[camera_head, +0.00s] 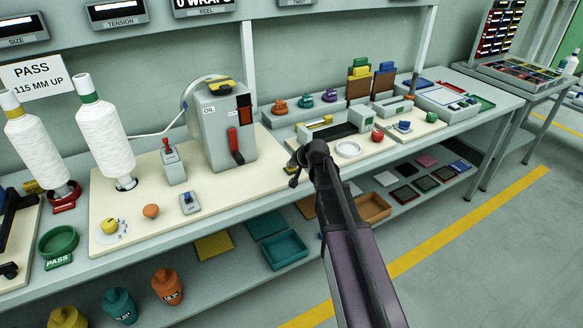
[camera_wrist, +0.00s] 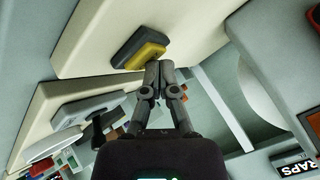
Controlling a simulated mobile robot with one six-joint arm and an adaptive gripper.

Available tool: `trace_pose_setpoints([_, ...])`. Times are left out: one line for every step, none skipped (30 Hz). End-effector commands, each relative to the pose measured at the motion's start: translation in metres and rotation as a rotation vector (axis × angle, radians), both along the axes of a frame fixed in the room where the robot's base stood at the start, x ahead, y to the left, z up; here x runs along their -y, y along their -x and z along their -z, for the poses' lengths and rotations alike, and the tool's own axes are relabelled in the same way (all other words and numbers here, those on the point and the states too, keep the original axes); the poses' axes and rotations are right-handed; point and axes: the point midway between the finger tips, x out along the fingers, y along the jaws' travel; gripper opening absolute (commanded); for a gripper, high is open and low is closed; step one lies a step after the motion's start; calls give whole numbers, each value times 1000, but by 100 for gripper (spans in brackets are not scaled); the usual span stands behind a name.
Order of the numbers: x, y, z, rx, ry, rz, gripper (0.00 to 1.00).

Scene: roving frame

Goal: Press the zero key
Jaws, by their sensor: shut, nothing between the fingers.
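A yellow key (camera_wrist: 146,55) on a dark base sits on a cream surface in the wrist view. I see no readable mark on it, so I cannot confirm that it is the zero key. My gripper (camera_wrist: 159,66) is shut and empty, its fingertips together right at the yellow key's edge. I cannot tell whether they touch it.
A grey oil box (camera_head: 217,128) with a red lever stands behind and left of my gripper. A white dish (camera_head: 348,149) and a red knob (camera_head: 377,136) are to the right. A shelf with trays (camera_head: 285,250) runs below. The floor in front is clear.

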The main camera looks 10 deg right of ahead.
Motion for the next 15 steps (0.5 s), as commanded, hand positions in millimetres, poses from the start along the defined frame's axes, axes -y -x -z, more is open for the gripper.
trace_pose_setpoints([0,0,-2,0,0,0,0])
trace_pose_setpoints([0,0,-3,0,0,0,0])
trace_pose_setpoints([0,0,-5,0,0,0,0])
trace_pose_setpoints([0,0,-6,0,0,0,0])
trace_pose_setpoints([0,0,-7,0,0,0,0])
trace_pose_setpoints([0,0,-9,0,0,0,0])
trace_pose_setpoints([0,0,-11,0,0,0,0])
trace_pose_setpoints([0,0,-12,0,0,0,0])
trace_pose_setpoints([0,0,-13,0,0,0,0])
trace_pose_setpoints([0,0,-14,0,0,0,0])
trace_pose_setpoints([0,0,-15,0,0,0,0])
trace_pose_setpoints([0,0,-16,0,0,0,0])
trace_pose_setpoints([0,0,-16,0,0,0,0])
trace_pose_setpoints([0,0,-16,0,0,0,0])
trace_pose_setpoints([0,0,-16,0,0,0,0])
